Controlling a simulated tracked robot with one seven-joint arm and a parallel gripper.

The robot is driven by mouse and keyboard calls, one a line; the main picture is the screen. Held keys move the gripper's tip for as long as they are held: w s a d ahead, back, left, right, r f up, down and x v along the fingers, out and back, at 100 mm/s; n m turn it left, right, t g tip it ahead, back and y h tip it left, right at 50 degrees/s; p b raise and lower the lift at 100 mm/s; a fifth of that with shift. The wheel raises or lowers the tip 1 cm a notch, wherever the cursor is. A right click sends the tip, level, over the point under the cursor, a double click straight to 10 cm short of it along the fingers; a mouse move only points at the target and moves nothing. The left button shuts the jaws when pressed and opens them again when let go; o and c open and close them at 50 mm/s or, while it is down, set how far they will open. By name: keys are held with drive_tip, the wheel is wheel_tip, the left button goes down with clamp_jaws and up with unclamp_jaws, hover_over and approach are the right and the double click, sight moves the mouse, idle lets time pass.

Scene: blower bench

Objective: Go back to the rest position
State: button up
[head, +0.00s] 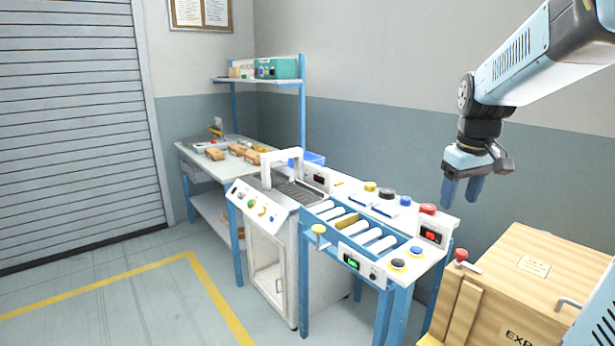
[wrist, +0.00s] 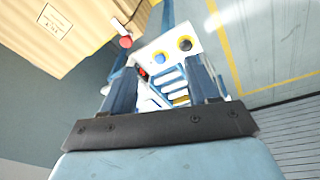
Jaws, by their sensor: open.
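My gripper (head: 464,190) hangs high at the right in the head view, its blue fingers pointing down. It is open and empty, in the air above the right end of the roller bench (head: 385,291) and left of the wooden crate (head: 525,270). Nothing touches the fingers.
A white machine with a raised handle (head: 268,165) stands left of the rollers. A workbench (head: 190,152) with brown blocks (head: 215,153) and a shelf (head: 255,81) lies farther back. The crate carries a red knob (head: 461,255). Floor at left is clear.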

drive_tip(key=s+a+m+t, duration=0.1)
drive_tip(key=s+a, duration=0.3)
drive_tip(key=s, duration=0.4)
drive_tip(key=s+a+m+t, duration=0.2)
drive_tip(key=s+a, duration=0.2)
drive_tip(key=s, duration=0.4)
drive_tip(key=shift+s+a, duration=0.2)
drive_tip(key=shift+a, duration=0.2)
drive_tip(key=shift+c, duration=0.2)
